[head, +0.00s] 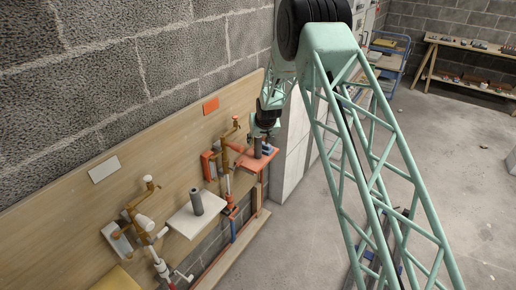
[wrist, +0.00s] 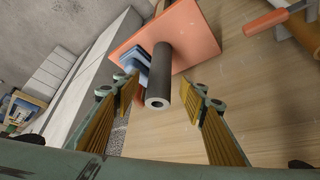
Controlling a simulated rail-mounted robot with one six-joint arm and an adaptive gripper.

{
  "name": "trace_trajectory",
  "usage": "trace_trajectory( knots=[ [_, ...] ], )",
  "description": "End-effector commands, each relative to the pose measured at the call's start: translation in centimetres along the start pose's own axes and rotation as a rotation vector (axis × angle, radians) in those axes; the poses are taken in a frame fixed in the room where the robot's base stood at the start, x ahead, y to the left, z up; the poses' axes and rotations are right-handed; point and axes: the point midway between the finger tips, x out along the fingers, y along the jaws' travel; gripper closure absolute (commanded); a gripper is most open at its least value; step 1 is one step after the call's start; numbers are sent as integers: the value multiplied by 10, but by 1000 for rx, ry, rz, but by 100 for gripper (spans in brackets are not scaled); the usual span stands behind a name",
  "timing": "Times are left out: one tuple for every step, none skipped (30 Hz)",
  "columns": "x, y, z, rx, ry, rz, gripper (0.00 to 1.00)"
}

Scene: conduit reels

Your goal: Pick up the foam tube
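A dark grey foam tube (wrist: 161,75) with a pale-rimmed hole in its end stands on an orange shelf (wrist: 190,40). In the wrist view its free end points toward me. My gripper (wrist: 165,108) is open, with its yellow-padded fingers on either side of the tube's end and a gap on both sides. In the head view my gripper (head: 266,124) is just above the tube (head: 257,147) on the orange shelf. A second similar grey tube (head: 196,202) stands upright on a white shelf, away from my gripper.
A small blue object (head: 267,148) stands close beside the tube on the orange shelf. The white shelf (head: 190,222) is lower left. Open concrete floor lies to the right.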

Motion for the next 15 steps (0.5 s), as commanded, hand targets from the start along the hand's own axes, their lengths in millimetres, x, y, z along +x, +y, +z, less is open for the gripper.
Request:
trace_trajectory(
  knots=[
    [0,0,0,0,0,0,61],
    [0,0,0,0,0,0,61],
    [0,0,0,0,0,0,61],
    [0,0,0,0,0,0,61],
    [0,0,0,0,0,0,61],
    [1,0,0,0,0,0,61],
    [1,0,0,0,0,0,61],
    [2,0,0,0,0,0,61],
    [4,0,0,0,0,0,61],
    [5,0,0,0,0,0,61],
    [7,0,0,0,0,0,61],
    [10,0,0,0,0,0,61],
    [12,0,1,0,-1,0,61],
    [15,0,1,0,-1,0,61],
    [18,0,1,0,-2,0,61]
  ],
)
